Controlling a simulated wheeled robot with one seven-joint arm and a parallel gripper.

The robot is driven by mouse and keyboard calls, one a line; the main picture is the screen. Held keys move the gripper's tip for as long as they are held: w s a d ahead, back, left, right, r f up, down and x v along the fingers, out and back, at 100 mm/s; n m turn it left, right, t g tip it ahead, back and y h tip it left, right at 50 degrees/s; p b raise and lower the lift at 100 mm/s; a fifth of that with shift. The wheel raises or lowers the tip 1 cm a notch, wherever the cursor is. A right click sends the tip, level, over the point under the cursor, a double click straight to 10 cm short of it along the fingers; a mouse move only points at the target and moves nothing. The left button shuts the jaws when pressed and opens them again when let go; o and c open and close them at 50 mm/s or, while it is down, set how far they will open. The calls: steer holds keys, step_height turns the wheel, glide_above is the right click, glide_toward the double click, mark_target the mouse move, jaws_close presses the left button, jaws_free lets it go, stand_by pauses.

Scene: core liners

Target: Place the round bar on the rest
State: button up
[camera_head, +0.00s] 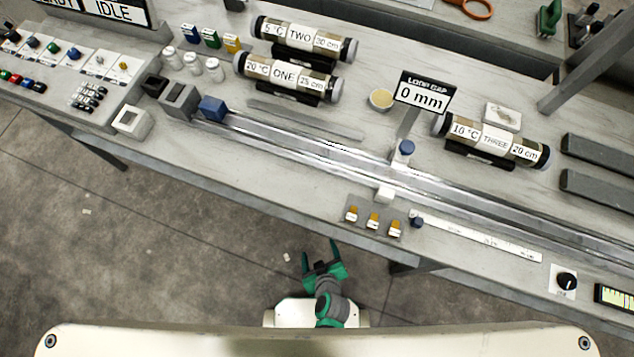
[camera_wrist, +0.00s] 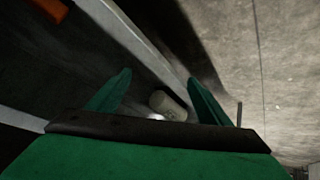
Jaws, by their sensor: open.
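I cannot tell for certain which thing is the round bar or which is the rest. Three labelled cylinders with dark end caps lie in dark cradles on the bench in the head view: TWO (camera_head: 304,39), ONE (camera_head: 288,77) and THREE (camera_head: 491,140). My gripper (camera_head: 322,248) is in front of the bench over the floor, apart from all of them. Its green fingers are spread and nothing is held. In the wrist view a pale, rounded, cylinder-like piece (camera_wrist: 168,105) shows beyond and between the fingers (camera_wrist: 158,98); what it is stays unclear.
A long clear channel (camera_head: 330,152) runs along the bench. A blue block (camera_head: 212,108) stands at its left end, and a "0 mm" sign (camera_head: 424,93) behind it. Dark grey bars (camera_head: 598,152) lie at right. Small orange-topped blocks (camera_head: 373,221) line the front edge. Floor in front is mostly clear.

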steer(key=s+r+m+t, duration=0.2)
steer(key=r+m+t, duration=0.1)
steer(key=r, duration=1.3)
steer(key=s+r+m+t+h, duration=0.1)
steer(key=r+t, duration=0.3)
steer(key=r, duration=1.2)
steer(key=shift+s+a+r+m+h, duration=0.15)
steer(key=shift+s+a+m+h, duration=0.15)
steer(key=shift+s+m, duration=0.55)
steer(key=shift+w, duration=0.1)
